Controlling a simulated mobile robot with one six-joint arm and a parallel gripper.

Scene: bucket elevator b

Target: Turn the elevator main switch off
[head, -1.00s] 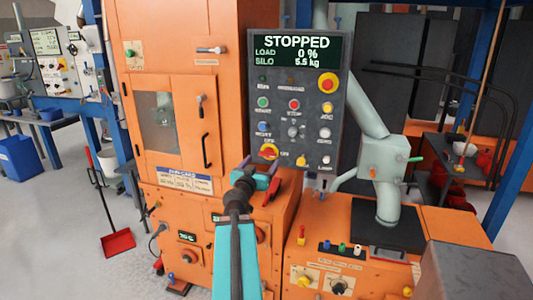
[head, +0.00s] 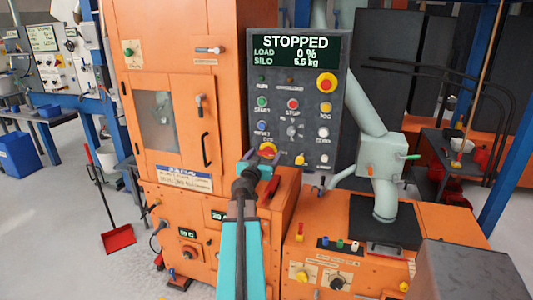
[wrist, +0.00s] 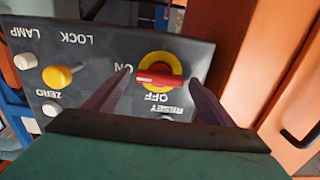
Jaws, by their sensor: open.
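The main switch, a red handle on a yellow disc, sits at the lower left of the dark control panel in the head view (head: 268,149). In the upside-down wrist view its red handle (wrist: 158,78) lies level, its left end towards the ON mark. The OFF mark is just below the disc there. My gripper (wrist: 160,76) is open, with one finger on each side of the switch. I cannot tell whether the fingers touch the handle. In the head view my gripper (head: 261,163) is just below the switch and partly hides it.
The panel display (head: 297,49) reads STOPPED, load 0 %, silo 5.5 kg. A red-and-yellow emergency button (head: 326,83) is at the panel's upper right.

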